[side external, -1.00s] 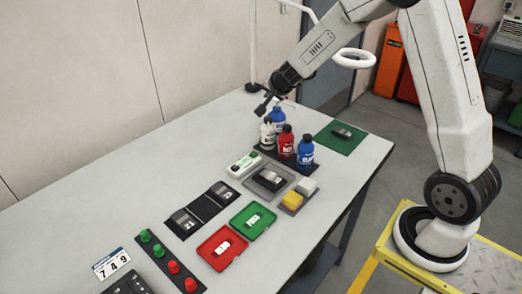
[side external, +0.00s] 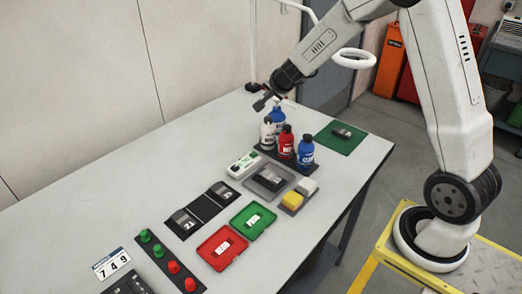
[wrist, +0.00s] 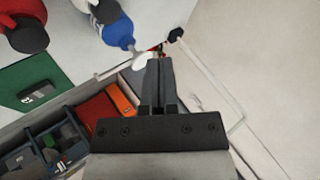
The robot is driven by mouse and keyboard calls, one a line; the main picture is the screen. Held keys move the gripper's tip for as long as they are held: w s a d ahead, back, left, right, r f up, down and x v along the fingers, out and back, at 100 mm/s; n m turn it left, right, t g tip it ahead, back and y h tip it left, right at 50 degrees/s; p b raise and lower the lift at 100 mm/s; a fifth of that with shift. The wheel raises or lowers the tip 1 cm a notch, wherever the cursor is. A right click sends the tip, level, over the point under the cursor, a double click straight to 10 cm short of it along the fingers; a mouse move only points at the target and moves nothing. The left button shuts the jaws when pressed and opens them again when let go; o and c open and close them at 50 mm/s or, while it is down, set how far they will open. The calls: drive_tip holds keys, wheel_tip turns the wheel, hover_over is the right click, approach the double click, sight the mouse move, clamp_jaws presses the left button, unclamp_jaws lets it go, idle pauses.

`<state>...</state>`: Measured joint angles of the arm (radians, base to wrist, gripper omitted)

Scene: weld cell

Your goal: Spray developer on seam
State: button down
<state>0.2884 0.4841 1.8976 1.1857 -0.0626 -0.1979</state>
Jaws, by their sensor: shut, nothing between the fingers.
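My gripper (side external: 262,102) is shut and empty, above the table just behind and above a group of bottles. Its closed fingers also show in the wrist view (wrist: 160,65). The group has a white bottle (side external: 267,136), a red bottle (side external: 286,144), a blue bottle (side external: 305,152) and another blue bottle (side external: 279,119) at the back. A blue bottle with a white tip (wrist: 118,32) shows left of my fingers in the wrist view. The labels are too small to tell which is developer. A dark block with a grey face (side external: 270,177) sits in a grey tray; I cannot make out a seam.
A green mat (side external: 333,146) with a dark block (side external: 342,133) lies at the far right. Yellow and white blocks (side external: 292,200), red (side external: 222,258) and green (side external: 262,217) trays and a row of knobs (side external: 159,250) lie nearer. The table's left side is clear.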

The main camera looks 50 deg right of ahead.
sight(271, 118)
drive_tip(key=shift+s+d+r+m+t+y, duration=0.15)
drive_tip(key=shift+r+m+y, duration=0.6)
drive_tip(key=shift+m, duration=0.9)
drive_tip(key=shift+w+d+r+m+t+y, duration=0.1)
drive_tip(key=shift+r+m+y, duration=0.4)
drive_tip(key=shift+m+y, duration=0.8)
drive_tip(key=shift+s+d+r+m+t+y, duration=0.15)
drive_tip(key=shift+r+m+y, duration=0.45)
drive_tip(key=shift+m, duration=1.35)
drive_tip(key=shift+w+f, duration=0.1)
drive_tip(key=shift+f, duration=4.3)
drive_tip(key=shift+f, duration=0.2)
drive_tip(key=shift+f, duration=0.25)
